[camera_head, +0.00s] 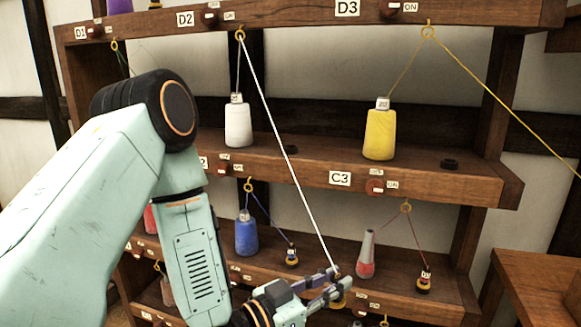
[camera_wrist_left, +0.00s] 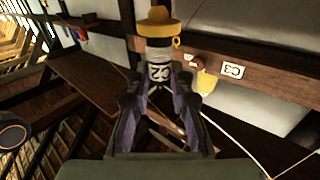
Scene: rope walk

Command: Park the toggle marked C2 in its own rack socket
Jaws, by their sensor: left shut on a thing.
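The toggle marked C2 (camera_wrist_left: 159,54) has a yellow flanged end, a dark band and a white label. My left gripper (camera_wrist_left: 160,84) is shut on it, with the fingers on either side of the label. In the head view my left gripper (camera_head: 322,285) is low at the centre, in front of the lower shelf, with the toggle (camera_head: 339,299) at its tips. A white cord (camera_head: 285,150) runs from the toggle up to a yellow ring (camera_head: 240,36). An empty black socket (camera_head: 290,150) lies on the middle shelf, right of the white cone (camera_head: 238,124). My right gripper is out of view.
A yellow cone (camera_head: 379,135) and another empty black socket (camera_head: 450,164) are on the middle shelf. The C3 plate (camera_head: 340,178) is on its front edge. Parked toggles (camera_head: 291,257) (camera_head: 425,280) stand below, near a blue cone (camera_head: 246,235) and a red-grey cone (camera_head: 367,255).

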